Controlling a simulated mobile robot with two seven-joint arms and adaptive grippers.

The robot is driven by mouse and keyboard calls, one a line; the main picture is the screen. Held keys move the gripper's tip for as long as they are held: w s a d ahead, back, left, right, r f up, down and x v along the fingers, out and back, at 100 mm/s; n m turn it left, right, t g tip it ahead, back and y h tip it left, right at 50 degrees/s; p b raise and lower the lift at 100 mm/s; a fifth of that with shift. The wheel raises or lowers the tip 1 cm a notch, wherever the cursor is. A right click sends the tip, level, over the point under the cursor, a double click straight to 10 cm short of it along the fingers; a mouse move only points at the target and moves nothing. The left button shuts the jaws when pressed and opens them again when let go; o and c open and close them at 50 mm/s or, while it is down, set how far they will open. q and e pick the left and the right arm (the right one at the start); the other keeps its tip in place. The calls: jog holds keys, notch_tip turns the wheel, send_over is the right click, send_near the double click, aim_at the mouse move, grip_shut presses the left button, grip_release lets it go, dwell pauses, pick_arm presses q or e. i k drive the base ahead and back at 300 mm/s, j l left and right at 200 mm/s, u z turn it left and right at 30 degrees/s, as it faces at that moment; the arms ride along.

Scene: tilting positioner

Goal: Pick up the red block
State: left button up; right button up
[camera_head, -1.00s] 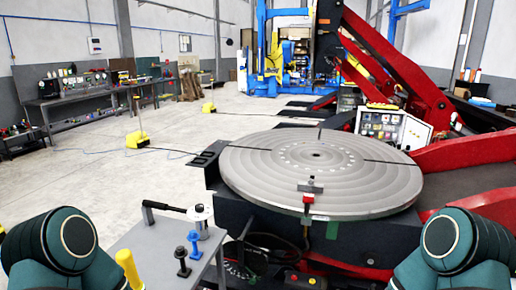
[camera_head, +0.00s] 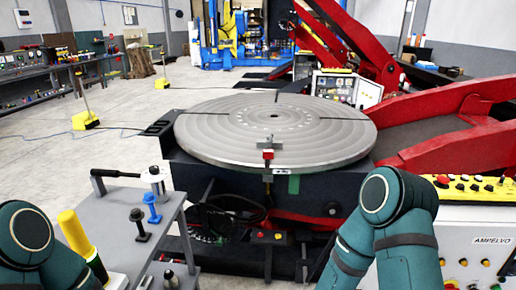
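A small red block (camera_head: 267,155) shows at the front edge of the round grey turntable (camera_head: 225,130), at a dark clamp-like piece (camera_head: 270,145). I cannot tell whether it is loose or part of that piece. My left arm shows at the lower left and my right arm at the lower right, both short of the turntable. Neither gripper is in the picture.
A grey side table (camera_head: 110,205) at the front left holds a black-handled tool (camera_head: 125,174), a blue bolt (camera_head: 152,207) and a black bolt (camera_head: 138,224). A control cabinet (camera_head: 470,235) stands at the right. Red positioner arms (camera_head: 440,145) rise behind. Open floor lies left.

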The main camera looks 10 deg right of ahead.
aim_at(267, 154)
jog(key=i+l+u, duration=0.15)
jog(key=i, duration=0.35)
jog(key=i+l+u, duration=0.15)
jog(key=i+l, duration=0.3)
